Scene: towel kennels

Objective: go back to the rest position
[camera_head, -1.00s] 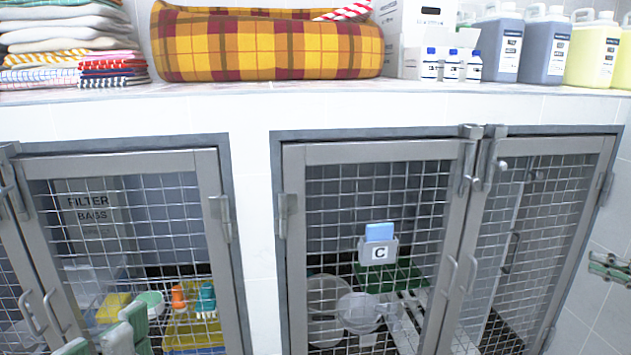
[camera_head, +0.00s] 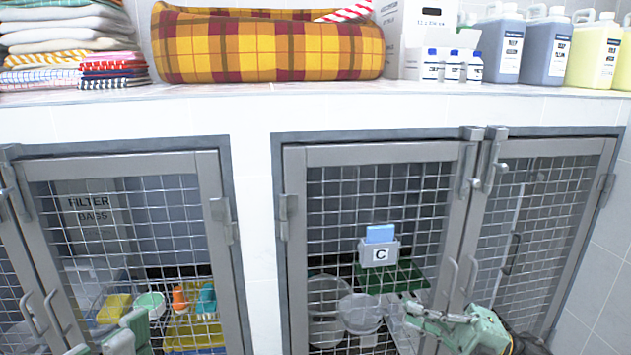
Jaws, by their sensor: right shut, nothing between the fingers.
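My right gripper (camera_head: 418,316) is pale green and reaches in from the lower right. It is shut and empty, in front of the lower part of the right kennel's mesh doors (camera_head: 375,205). I cannot tell whether it touches the mesh. Green and grey parts of my left arm (camera_head: 128,335) show at the bottom left, in front of the left kennel's door (camera_head: 130,215). The state of its fingers cannot be made out.
Both kennels' doors look shut, with latches and handles sticking out. A card holder marked C (camera_head: 380,254) hangs on the right kennel. Above, the counter holds folded towels (camera_head: 65,40), a plaid pet bed (camera_head: 265,47) and several jugs (camera_head: 545,45).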

